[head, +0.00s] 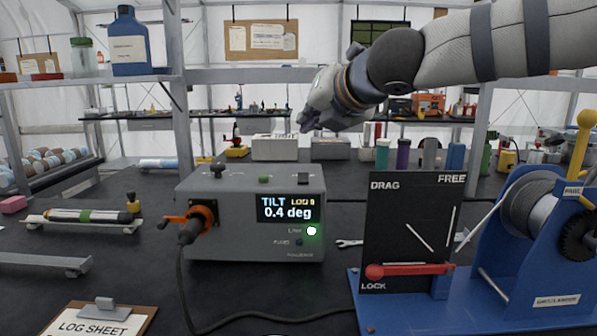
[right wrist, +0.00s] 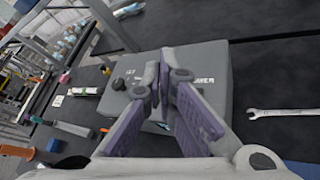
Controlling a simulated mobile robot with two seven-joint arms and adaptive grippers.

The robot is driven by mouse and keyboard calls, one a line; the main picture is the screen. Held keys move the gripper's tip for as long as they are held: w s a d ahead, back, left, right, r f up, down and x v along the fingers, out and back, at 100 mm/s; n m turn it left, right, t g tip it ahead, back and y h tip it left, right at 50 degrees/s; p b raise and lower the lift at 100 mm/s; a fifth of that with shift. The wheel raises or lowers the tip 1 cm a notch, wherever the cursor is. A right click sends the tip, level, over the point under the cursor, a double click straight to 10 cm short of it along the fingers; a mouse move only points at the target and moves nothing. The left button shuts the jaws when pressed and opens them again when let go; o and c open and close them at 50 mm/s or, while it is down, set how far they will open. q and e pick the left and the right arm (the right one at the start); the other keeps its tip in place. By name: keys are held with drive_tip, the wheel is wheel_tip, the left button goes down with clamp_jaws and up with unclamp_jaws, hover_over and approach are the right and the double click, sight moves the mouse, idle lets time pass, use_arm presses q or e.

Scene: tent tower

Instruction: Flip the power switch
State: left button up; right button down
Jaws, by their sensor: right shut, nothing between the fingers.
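A grey instrument box (head: 240,225) stands on the dark bench in the head view. Its screen (head: 287,208) is lit and reads TILT 0.4 deg, and a white-green light (head: 311,231) glows below it. On its top are a black knob (head: 217,169), a small green part (head: 264,179) and a dark switch (head: 303,180) near the right end. My right gripper (head: 306,122) appears above the box, shut and empty. In the right wrist view the shut fingers (right wrist: 166,68) point over the box top (right wrist: 208,62), beside a partly hidden label ending in "WER". The fingers may hide the switch there.
An orange-handled connector (head: 190,222) with a cable is on the box's left side. A black DRAG panel (head: 412,225) with a red lever and a blue winch (head: 535,225) stand at the right. A wrench (head: 349,243) lies between. A clipboard (head: 100,318) lies in front.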

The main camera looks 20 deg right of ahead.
hover_over(307, 179)
drive_tip(key=s, duration=0.2)
drive_tip(key=f, duration=0.5)
drive_tip(key=shift+w+a+f, duration=0.2)
drive_tip(key=shift+f, duration=0.1)
drive_tip(key=shift+w+d+f+b, duration=0.1)
drive_tip(key=shift+w+f+b, duration=0.15)
drive_tip(key=shift+f, duration=0.35)
drive_tip(key=shift+w+f+b, duration=0.15)
drive_tip(key=shift+w+f, duration=0.1)
drive_tip(key=shift+f, duration=0.3)
drive_tip(key=shift+w+f, duration=0.15)
drive_tip(key=shift+f, duration=0.05)
use_arm(q)
drive_tip(key=shift+s+f+g, duration=0.3)
drive_tip(key=shift+s+f, duration=0.3)
use_arm(e)
drive_tip(key=shift+r, duration=0.15)
use_arm(q)
drive_tip(key=shift+s+f, duration=0.15)
use_arm(e)
drive_tip(key=shift+w+d+f, duration=0.1)
drive_tip(key=shift+w+f, duration=0.05)
drive_tip(key=shift+f, duration=0.25)
